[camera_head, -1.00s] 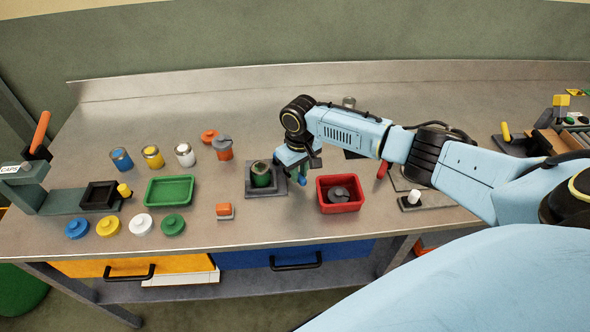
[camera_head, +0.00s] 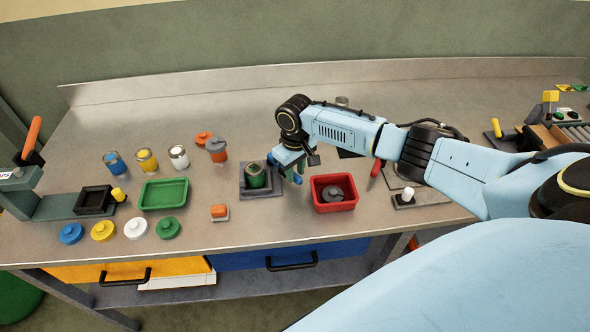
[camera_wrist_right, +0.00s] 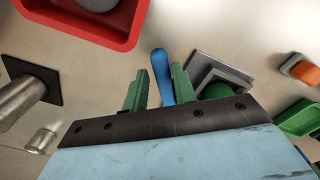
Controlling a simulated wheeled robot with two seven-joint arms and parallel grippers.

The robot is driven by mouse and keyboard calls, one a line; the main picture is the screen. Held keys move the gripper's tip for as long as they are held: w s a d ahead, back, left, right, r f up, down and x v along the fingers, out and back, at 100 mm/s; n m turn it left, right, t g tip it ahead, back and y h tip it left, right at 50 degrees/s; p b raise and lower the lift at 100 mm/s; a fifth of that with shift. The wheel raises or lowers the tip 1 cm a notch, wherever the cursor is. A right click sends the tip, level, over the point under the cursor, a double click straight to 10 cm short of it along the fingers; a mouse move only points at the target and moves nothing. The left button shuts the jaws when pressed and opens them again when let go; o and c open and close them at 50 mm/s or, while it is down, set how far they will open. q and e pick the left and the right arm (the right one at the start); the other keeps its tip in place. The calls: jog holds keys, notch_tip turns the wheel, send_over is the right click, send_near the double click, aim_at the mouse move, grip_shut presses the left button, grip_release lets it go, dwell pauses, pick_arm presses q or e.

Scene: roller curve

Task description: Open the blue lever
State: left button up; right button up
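The blue lever (camera_wrist_right: 161,75) stands out between the two green fingers of my right gripper (camera_wrist_right: 159,88) in the right wrist view. The fingers are open, with gaps on both sides of the lever; I cannot tell how deep it sits between them. In the head view, my right gripper (camera_head: 292,168) is beside the grey fixture (camera_head: 246,190) that holds a green can (camera_head: 255,176), and only a small blue part of the lever (camera_head: 298,179) shows. My left gripper is not in view.
A red bin (camera_head: 334,205) with a grey part in it is just right of the gripper. An orange block (camera_head: 219,211) and a green tray (camera_head: 164,194) lie to the left. A red-handled item (camera_head: 376,168) is behind the bin.

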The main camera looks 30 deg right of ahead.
notch_tip(320, 180, up, 14)
jog(key=shift+f, duration=0.25)
dwell(0.9)
